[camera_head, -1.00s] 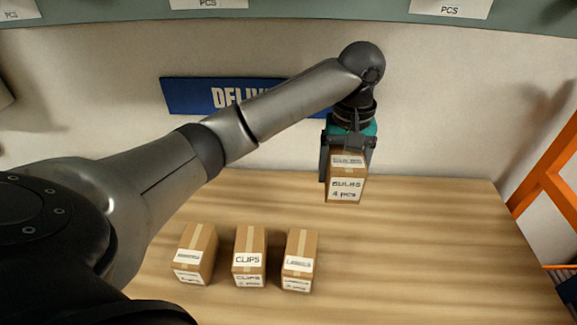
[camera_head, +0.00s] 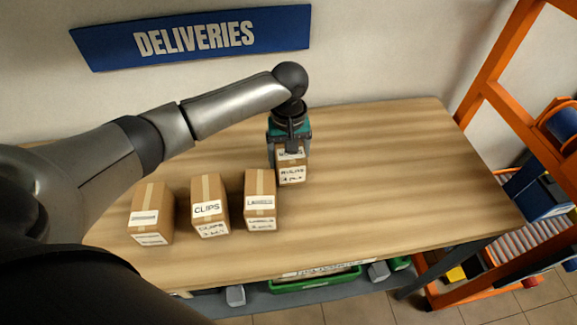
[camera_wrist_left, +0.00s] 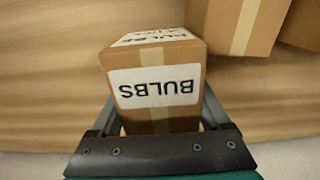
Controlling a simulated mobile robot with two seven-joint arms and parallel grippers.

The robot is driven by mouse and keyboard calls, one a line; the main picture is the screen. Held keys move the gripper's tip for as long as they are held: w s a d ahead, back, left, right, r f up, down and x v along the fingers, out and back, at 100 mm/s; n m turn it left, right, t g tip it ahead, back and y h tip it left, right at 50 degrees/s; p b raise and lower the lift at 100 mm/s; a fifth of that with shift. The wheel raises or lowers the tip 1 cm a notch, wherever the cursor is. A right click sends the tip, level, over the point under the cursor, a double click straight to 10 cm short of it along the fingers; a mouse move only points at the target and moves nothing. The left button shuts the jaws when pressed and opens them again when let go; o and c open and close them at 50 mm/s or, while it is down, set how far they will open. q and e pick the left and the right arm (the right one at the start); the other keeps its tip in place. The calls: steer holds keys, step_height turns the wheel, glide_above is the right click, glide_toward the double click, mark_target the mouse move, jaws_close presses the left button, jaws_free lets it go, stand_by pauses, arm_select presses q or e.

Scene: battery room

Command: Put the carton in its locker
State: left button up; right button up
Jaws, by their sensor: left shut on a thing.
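My left gripper (camera_head: 289,147) is shut on a small brown carton (camera_head: 292,172) with a white label that reads BULBS. The carton also shows in the left wrist view (camera_wrist_left: 155,85), between the two fingers, its BULBS label upside down there. In the head view it is at the right end of the carton row, a little farther back. I cannot tell whether it touches the table. No locker shows in these views. My right gripper is not in view.
Three more cartons stand in a row on the wooden table (camera_head: 400,160): a left one (camera_head: 150,213), one labelled CLIPS (camera_head: 209,206) and a third (camera_head: 260,199). The table's right side is clear. An orange rack (camera_head: 497,65) stands at right. A green bin (camera_head: 315,281) is below the table's front edge.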

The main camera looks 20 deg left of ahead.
arm_select(q)
steer(key=shift+f, duration=1.45)
steer(key=o, duration=1.6)
steer(key=shift+f, duration=0.15)
